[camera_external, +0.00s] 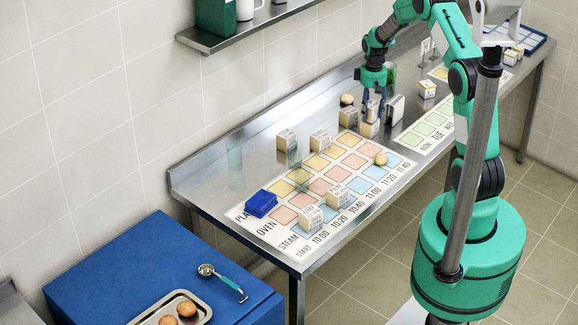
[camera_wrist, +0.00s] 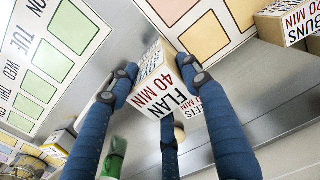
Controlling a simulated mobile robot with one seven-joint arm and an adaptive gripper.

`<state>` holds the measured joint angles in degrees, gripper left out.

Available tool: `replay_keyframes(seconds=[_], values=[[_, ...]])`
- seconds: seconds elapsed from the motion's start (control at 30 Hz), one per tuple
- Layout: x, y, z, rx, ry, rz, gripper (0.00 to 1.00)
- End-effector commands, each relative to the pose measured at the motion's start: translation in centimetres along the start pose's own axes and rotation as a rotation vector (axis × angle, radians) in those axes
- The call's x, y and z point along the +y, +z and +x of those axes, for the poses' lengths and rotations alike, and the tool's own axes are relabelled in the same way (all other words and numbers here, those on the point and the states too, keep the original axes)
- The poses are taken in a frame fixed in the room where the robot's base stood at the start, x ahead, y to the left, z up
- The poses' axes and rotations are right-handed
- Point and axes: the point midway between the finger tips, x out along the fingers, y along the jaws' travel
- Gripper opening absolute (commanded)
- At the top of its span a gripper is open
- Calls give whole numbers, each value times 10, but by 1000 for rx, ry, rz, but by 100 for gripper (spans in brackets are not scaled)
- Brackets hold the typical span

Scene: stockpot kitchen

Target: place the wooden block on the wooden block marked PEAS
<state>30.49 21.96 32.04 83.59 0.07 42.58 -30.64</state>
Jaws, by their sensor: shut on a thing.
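My gripper (camera_external: 373,108) is at the back of the metal counter, near the timetable sheet's far end. In the wrist view its blue fingers (camera_wrist: 160,88) are closed around a wooden block (camera_wrist: 172,92) lettered FLAN 40 MIN. In the external view the held block (camera_external: 371,112) appears just above another block (camera_external: 369,129); whether they touch is unclear. A block lettered "...LETS" (camera_wrist: 190,103) shows partly behind a finger. Other lettered blocks stand at the back left (camera_external: 287,141), (camera_external: 320,141) and front (camera_external: 311,218), (camera_external: 338,194). I cannot read PEAS on any block.
A BUNS block (camera_wrist: 287,22) shows at the wrist view's edge. A white upright item (camera_external: 396,109) stands close right of my gripper. Bare counter lies at left.

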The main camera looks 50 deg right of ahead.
Motion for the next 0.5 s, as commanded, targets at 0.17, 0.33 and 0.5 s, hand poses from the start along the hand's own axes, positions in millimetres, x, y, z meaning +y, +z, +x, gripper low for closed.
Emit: replay_keyframes(seconds=[0.17,0.33,0.5], values=[[1,-1,9,2,1,0,18],[1,-1,9,2,1,0,18],[1,-1,11,2,1,0,18]])
